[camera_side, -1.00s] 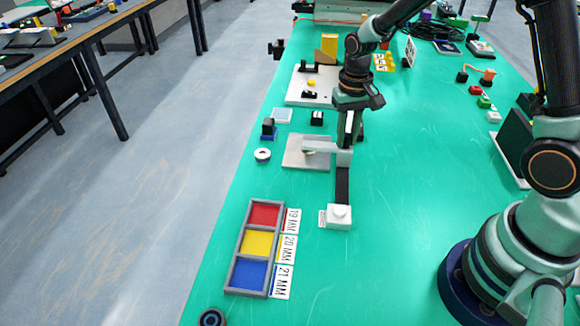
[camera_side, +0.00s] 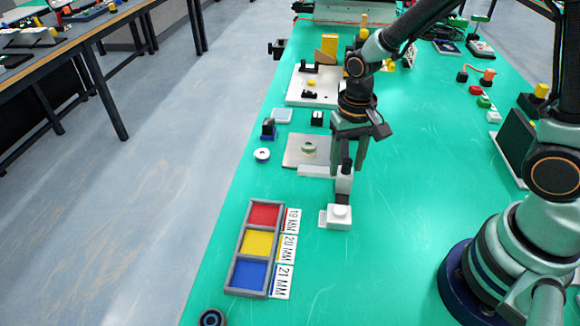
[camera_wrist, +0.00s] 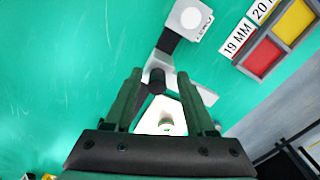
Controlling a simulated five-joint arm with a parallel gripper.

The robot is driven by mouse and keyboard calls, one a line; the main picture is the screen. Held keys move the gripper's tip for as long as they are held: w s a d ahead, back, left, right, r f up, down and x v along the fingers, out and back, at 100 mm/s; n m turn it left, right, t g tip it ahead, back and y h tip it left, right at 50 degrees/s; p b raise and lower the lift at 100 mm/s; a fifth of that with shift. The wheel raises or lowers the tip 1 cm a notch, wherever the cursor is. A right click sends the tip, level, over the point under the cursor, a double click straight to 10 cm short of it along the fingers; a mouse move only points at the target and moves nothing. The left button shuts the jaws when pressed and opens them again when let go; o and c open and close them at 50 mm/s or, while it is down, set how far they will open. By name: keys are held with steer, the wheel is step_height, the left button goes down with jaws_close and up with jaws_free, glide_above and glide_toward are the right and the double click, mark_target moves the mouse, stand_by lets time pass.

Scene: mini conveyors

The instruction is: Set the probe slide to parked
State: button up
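My gripper (camera_side: 350,167) is low over the slide, fingers apart on both sides of the knob. The wrist view shows the knob (camera_wrist: 157,82) between my open fingers (camera_wrist: 159,75), with gaps beside it.
A tray (camera_side: 240,245) with red, yellow and blue compartments lies at front left. A white ring (camera_side: 262,155) and a black-and-blue piece (camera_side: 268,129) stand left of the plate. The mat right of the rail is clear.

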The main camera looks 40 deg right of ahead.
step_height(320, 180, up, 12)
stand_by(0.7)
steer(key=s+d+r+n+t, duration=0.4)
steer(key=s+r+t, duration=0.1)
steer(key=r, duration=0.1)
steer(key=shift+d+t, duration=0.25)
steer(key=shift+t, duration=0.05)
